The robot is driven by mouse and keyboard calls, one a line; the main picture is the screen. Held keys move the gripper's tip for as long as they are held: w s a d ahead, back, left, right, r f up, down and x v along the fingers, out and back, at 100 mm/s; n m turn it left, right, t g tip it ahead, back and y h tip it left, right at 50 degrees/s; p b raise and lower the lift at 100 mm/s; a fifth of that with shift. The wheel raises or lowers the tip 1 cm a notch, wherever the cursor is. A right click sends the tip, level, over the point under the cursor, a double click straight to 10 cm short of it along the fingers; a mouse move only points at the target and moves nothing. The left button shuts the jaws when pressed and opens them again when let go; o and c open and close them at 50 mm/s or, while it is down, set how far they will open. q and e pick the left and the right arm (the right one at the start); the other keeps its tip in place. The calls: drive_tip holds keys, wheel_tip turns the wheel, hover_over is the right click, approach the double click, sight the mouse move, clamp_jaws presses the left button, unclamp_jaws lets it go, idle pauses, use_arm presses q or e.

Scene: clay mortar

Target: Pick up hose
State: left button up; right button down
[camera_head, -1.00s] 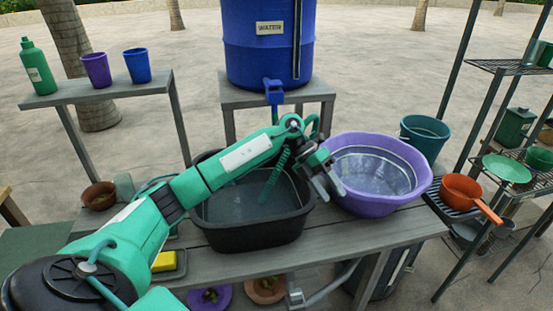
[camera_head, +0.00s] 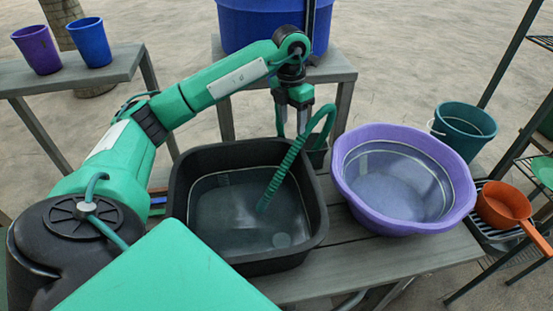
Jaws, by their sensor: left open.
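The green ribbed hose (camera_head: 276,183) arches over the back right rim of the black basin (camera_head: 178,200). Its free end hangs inside the basin over the grey water, and its upper bend stands right of my gripper. My left gripper (camera_head: 292,130) points down above the basin's back rim, close to the hose. Its two fingers are apart with nothing seen held between them. I cannot tell whether a finger touches the hose. My right gripper is not in view.
A purple basin (camera_head: 349,190) stands to the right on the wooden bench (camera_head: 345,262). Behind is a blue barrel (camera_head: 250,22) on a stand. A teal bucket (camera_head: 465,132) and orange pot (camera_head: 503,207) are at the right. Purple and blue cups stand on a side table (camera_head: 112,77).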

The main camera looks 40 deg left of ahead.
sight(293, 147)
use_arm(q)
wheel_tip(293, 147, down, 3)
drive_tip(key=shift+f, duration=0.1)
drive_tip(key=f, duration=0.2)
drive_tip(key=f+p, duration=0.1)
drive_tip(key=f, duration=0.1)
drive_tip(key=shift+d, duration=0.3)
drive_tip(key=shift+f, duration=0.6)
drive_tip(key=c, duration=0.9)
drive_tip(key=shift+c, duration=0.3)
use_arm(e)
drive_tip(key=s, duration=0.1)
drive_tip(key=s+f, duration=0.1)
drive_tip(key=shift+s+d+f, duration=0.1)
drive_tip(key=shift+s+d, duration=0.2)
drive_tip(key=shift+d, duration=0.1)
use_arm(q)
drive_tip(key=shift+r, duration=0.15)
